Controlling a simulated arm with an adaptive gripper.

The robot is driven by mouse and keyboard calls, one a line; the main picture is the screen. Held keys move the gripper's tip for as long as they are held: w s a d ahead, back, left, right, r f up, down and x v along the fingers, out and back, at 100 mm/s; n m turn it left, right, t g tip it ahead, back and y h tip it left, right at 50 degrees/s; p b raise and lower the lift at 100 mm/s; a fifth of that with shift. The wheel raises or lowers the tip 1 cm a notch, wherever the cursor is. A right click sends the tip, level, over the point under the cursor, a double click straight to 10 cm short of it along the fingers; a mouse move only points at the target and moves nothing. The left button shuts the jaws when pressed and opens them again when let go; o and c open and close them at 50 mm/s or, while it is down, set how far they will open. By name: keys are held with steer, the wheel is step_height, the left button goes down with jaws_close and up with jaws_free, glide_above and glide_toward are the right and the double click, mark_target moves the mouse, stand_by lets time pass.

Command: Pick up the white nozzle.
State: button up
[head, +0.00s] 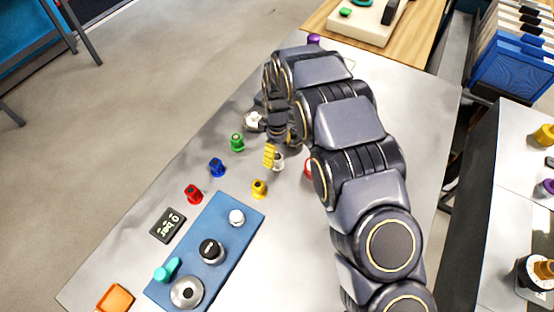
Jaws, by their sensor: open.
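The white nozzle (253,122) stands on the grey table at the far end of a row of coloured nozzles. It is partly hidden by dark parts of my gripper. My gripper (272,122) is low over the table, just right of the white nozzle and very close to it. The gripper is open. My arm hides much of it, and I cannot tell whether a finger touches the nozzle.
Green (237,142), blue (217,167) and red (193,193) nozzles continue the row. A yellow nozzle (259,188) and a yellow ribbed piece (269,155) are nearby. A blue plate (222,265) with fittings lies at front. A black gauge (168,225) is beside it.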

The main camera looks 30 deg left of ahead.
mark_target(277, 156)
steer(key=f, duration=0.5)
steer(key=shift+w+a+f, duration=0.15)
steer(key=shift+w+f, duration=0.05)
steer(key=shift+f, duration=0.05)
jaws_close()
